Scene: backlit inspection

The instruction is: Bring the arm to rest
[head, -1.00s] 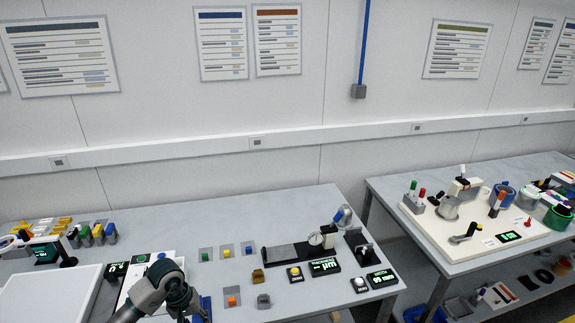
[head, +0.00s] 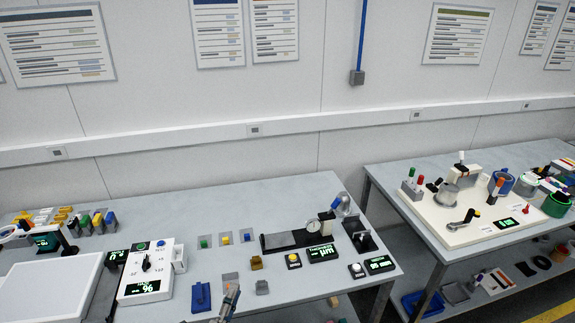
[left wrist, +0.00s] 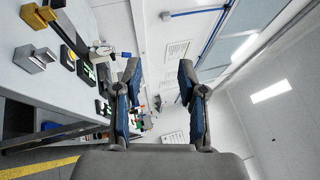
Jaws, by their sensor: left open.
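Beyond the fingers are the wall and posters, with the bench tilted at the left. The rest of the left arm is out of the head view. My right gripper is in neither view.
A white device with a green display (head: 146,288), a blue block (head: 201,298) and a grey block (head: 262,287) stand near the front edge. A dial gauge fixture (head: 318,226) stands at the right. A second bench (head: 425,245) lies beyond a gap.

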